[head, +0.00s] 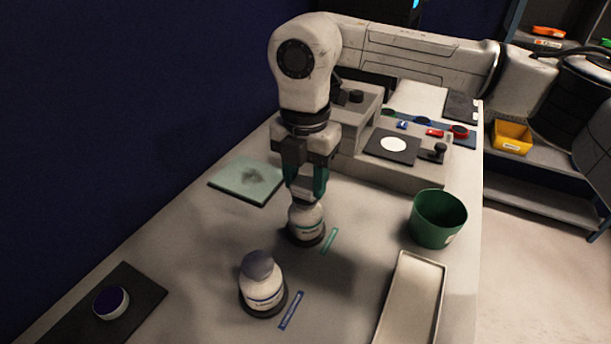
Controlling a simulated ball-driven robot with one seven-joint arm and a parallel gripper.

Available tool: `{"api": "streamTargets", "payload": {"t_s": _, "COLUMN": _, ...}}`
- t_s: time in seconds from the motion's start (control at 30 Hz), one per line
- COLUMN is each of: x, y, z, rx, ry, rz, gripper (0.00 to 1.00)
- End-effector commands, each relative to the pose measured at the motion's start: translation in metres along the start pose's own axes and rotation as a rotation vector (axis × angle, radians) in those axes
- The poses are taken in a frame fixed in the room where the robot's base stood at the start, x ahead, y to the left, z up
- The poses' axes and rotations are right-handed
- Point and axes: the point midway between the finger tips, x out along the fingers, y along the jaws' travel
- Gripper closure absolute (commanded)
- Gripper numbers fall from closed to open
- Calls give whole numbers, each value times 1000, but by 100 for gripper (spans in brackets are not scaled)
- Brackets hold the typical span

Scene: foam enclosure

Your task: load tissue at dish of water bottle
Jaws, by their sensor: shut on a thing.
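My gripper (306,183) points straight down with its teal fingers shut on a small whitish thing, which looks like the folded tissue (304,194). It is right above the white bottle with a green label band (306,222), which stands upright on a dark round base beside a green tag. This looks like the water bottle. Its top dish is hidden by the tissue and fingers. The tissue seems to touch the bottle's top, but I cannot tell for sure. A second white bottle (262,292) with a grey domed top and a blue label band stands nearer, beside a blue tag.
A pale green plate with a grey smudge (228,180) lies behind left. A dark mat (145,287) holds a purple-topped round jar (110,302). A green bin (438,220) and a beige tray (412,290) stand right. A grey raised fixture (395,170) is behind.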

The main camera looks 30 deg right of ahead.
Motion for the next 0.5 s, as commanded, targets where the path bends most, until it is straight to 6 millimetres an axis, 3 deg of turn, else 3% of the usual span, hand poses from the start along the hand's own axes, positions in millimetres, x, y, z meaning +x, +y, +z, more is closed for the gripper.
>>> {"api": "streamTargets", "payload": {"t_s": 0.5, "x": 5, "y": 0, "z": 0, "rx": 0, "ry": 0, "rz": 0, "gripper": 79}}
